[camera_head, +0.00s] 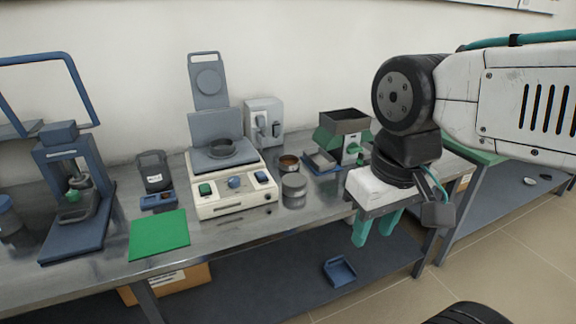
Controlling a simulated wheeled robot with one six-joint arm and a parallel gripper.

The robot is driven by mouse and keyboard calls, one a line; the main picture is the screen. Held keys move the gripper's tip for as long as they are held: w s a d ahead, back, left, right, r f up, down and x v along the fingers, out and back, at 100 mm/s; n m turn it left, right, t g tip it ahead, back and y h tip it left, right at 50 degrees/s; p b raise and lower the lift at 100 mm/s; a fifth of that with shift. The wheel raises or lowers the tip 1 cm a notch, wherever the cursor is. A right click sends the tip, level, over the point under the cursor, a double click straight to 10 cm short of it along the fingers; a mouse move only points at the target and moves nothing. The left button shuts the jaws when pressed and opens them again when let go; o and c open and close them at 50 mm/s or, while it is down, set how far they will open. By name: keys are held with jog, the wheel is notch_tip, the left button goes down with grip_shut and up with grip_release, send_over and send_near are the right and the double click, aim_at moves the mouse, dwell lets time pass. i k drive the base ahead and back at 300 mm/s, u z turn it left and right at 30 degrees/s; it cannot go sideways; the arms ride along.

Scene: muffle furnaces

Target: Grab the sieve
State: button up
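I cannot tell for certain which item is the sieve. A small round dish with a brownish inside (289,163) stands on the metal bench, right of the cream machine. A grey lidded-looking cylinder (293,190) stands just in front of it. My gripper (377,236), with teal fingers pointing down, is at the right, by the bench's front edge. It is right of these round items and apart from them. Its fingers are spread with nothing visible between them.
A green hopper device (343,137) stands on the bench behind my gripper. A green mat (159,234), a blue press (72,200) and a dark container (154,170) are to the left. A blue tray (339,271) lies on the lower shelf. Bench room is limited around the cylinder.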

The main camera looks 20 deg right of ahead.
aim_at(289, 163)
jog(key=k, duration=0.45)
jog(key=u, duration=0.55)
jog(key=i, duration=0.95)
jog(key=z, duration=0.65)
jog(key=i, duration=0.55)
jog(key=z, duration=0.5)
